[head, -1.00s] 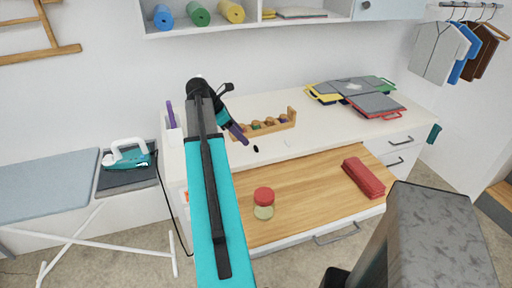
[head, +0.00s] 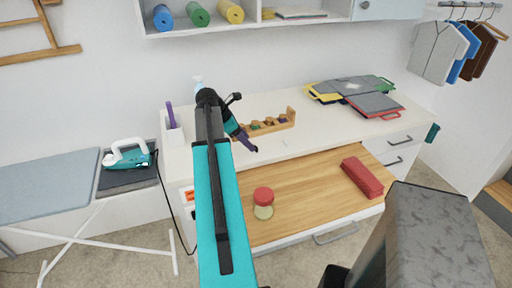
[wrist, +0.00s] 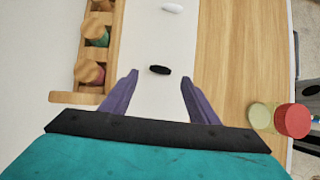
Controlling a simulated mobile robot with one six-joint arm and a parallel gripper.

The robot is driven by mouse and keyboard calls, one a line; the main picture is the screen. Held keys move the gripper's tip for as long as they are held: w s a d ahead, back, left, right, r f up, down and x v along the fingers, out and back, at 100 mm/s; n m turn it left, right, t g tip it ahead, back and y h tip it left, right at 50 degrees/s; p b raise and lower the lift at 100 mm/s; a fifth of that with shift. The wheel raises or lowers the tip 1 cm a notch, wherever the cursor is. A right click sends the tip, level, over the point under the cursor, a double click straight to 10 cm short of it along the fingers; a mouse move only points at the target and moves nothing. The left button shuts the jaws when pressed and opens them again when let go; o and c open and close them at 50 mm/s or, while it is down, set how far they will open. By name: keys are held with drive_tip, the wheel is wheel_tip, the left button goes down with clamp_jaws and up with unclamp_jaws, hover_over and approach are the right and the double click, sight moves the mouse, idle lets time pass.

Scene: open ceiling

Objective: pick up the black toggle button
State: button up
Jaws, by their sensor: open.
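The black toggle button (wrist: 160,70) lies on the white counter (wrist: 150,35) in the wrist view, a small dark oval. My gripper (wrist: 160,80) is open, its two purple fingers on either side of and a little short of the button in that view. No contact shows, and the height of the fingers above the counter is hard to tell. In the head view my gripper (head: 250,148) is over the white counter, and the button cannot be made out there.
A wooden rack of spools (head: 270,123) stands close beside the fingers. A white oval piece (wrist: 172,8) lies beyond the button. Folded garments (head: 355,97) lie at the back right.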

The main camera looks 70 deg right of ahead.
drive_tip(key=shift+p+x, duration=0.5)
drive_tip(key=shift+x, duration=1.4)
drive_tip(key=shift+r, duration=0.1)
drive_tip(key=c, duration=1.1)
